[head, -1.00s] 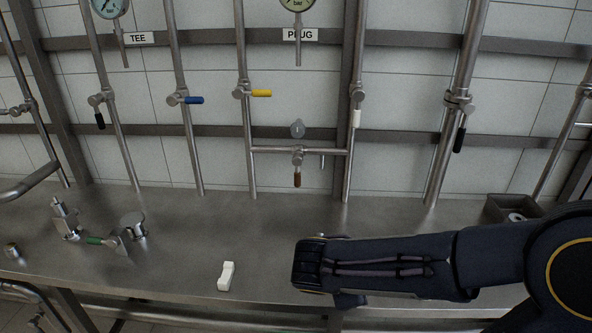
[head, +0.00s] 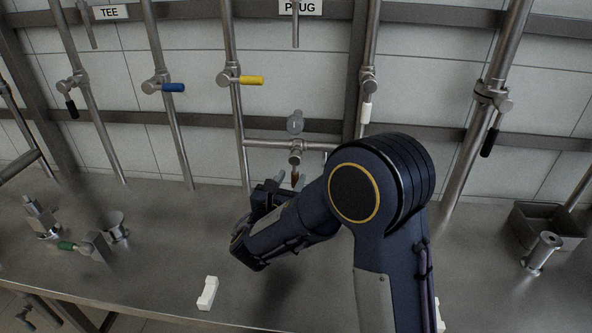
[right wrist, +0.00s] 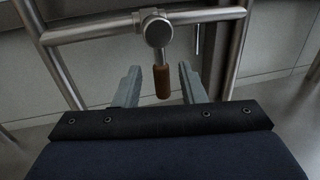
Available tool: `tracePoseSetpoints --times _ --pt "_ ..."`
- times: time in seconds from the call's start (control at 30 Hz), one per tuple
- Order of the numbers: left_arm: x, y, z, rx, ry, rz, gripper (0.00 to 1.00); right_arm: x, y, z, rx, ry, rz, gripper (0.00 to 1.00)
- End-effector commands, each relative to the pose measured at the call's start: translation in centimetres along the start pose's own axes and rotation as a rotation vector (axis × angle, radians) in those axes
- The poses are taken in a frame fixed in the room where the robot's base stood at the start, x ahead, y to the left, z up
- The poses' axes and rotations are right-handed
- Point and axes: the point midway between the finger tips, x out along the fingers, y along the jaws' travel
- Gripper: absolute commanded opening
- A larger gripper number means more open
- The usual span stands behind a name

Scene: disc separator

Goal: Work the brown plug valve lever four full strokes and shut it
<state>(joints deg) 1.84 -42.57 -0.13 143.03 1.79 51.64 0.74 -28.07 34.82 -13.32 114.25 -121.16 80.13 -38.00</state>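The brown plug valve lever (head: 295,174) hangs straight down from its valve body (head: 295,154) on the short cross pipe under the PLUG label (head: 299,7). In the right wrist view the lever (right wrist: 162,82) also points down, below the round valve cap (right wrist: 158,32). My right gripper (head: 289,181) is open, with its fingers pointing at the valve. In the right wrist view my right gripper (right wrist: 159,80) has one finger on each side of the lever, with gaps on both sides. I cannot tell how far the lever reaches between them. My left gripper is not in view.
A blue lever (head: 173,87), a yellow lever (head: 251,80) and a white lever (head: 366,112) sit on nearby pipes. A white block (head: 208,293) lies on the steel bench (head: 150,270). A grey bin (head: 548,222) stands at the right.

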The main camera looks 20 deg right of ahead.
Motion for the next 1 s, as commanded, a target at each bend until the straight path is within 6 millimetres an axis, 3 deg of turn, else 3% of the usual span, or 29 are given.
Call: tracePoseSetpoints --times 0.2,0.57,0.87,1.0 --pt "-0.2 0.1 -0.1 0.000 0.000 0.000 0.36 3.0 -0.1 0.0 -0.001 0.001 -0.003 0.37" --pt "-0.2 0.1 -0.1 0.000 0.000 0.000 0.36 3.7 -0.1 0.0 0.000 0.001 -0.001 0.37" --pt "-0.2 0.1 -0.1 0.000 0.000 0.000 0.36 3.7 -0.1 0.0 0.001 0.001 -0.001 0.00" --pt "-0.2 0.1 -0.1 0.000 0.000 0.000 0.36 3.7 -0.1 0.0 0.001 0.001 -0.001 0.00"
